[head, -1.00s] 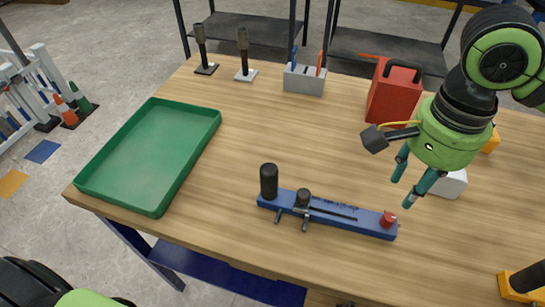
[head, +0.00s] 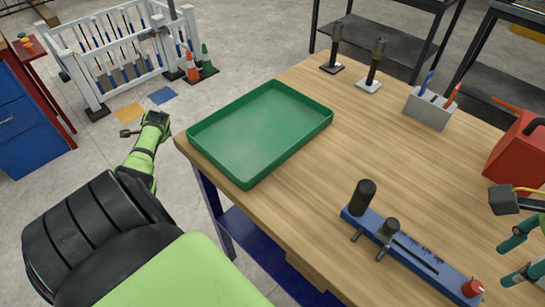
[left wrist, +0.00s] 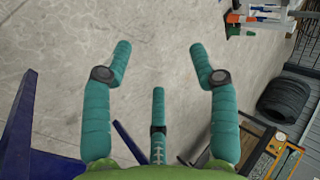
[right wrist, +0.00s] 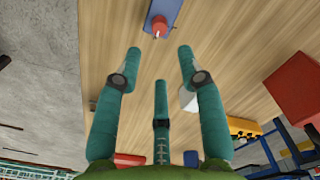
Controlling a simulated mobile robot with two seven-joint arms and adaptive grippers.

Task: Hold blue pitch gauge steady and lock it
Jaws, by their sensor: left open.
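The blue pitch gauge (head: 428,276) lies flat on the wooden table, running from centre to lower right in the head view. It has a tall black post (head: 363,196), a shorter black knob (head: 389,227) and a red knob (head: 472,288). My right gripper (head: 506,263) is open and empty at the right edge, near the red knob. In the right wrist view, its spread fingers (right wrist: 160,55) point towards the gauge's red end (right wrist: 160,26). My left arm reaches left of the table; its open, empty gripper (left wrist: 160,55) faces the floor in the left wrist view.
A green tray (head: 238,181) sits at the table's left corner. Two dark upright tools (head: 374,62), a grey holder (head: 430,109) and a red box (head: 518,155) stand further back. Bare tabletop lies between tray and gauge. A white fence (head: 122,50) stands beyond on the floor.

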